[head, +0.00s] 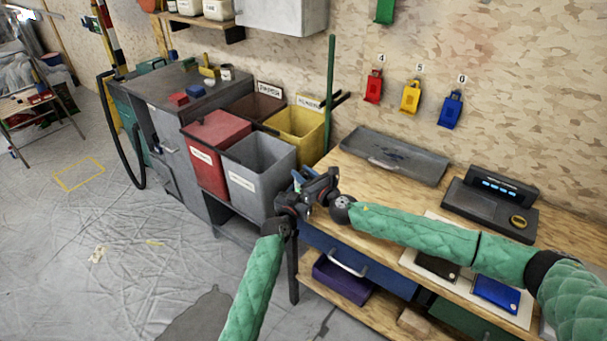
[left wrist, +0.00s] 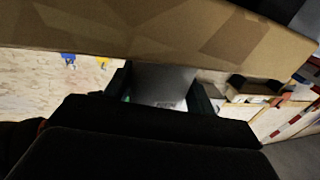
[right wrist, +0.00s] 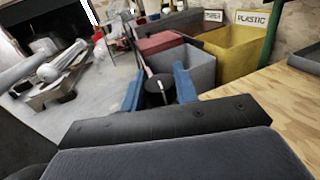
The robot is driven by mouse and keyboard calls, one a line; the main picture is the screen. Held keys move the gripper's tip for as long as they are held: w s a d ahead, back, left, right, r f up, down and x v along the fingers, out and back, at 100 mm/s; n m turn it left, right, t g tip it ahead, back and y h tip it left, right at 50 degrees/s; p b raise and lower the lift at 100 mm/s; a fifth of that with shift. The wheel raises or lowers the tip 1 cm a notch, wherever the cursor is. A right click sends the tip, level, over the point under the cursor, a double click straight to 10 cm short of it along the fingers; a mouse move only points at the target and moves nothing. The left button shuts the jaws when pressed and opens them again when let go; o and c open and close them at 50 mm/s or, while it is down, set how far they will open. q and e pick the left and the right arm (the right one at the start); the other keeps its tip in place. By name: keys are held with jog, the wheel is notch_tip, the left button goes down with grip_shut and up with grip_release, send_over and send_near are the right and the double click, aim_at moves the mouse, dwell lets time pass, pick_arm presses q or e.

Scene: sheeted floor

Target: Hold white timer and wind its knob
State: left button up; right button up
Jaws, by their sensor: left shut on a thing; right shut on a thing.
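The timer is mostly hidden in the head view, between my two grippers, which meet in front of the bench's left corner. In the left wrist view a shaded, pale grey body (left wrist: 165,78), likely the timer, sits between the dark fingers of my left gripper (left wrist: 160,92), which is shut on it. In the right wrist view a dark round part with a white mark (right wrist: 159,89), likely the knob, sits between the blue fingers of my right gripper (right wrist: 158,76), which is shut on it. My right gripper also shows in the head view (head: 305,181).
The wooden bench (head: 345,170) holds a grey tray (head: 397,155) and a dark device (head: 490,202). Grey (head: 257,177), red (head: 212,145) and yellow (head: 297,131) bins stand behind the grippers. A blue drawer (head: 360,265) lies under the bench top. Open floor lies at left.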

jog(key=shift+f, duration=0.1)
jog(key=o, duration=1)
jog(key=shift+c, duration=0.2)
jog(key=shift+d, duration=0.1)
jog(key=v, duration=1.2)
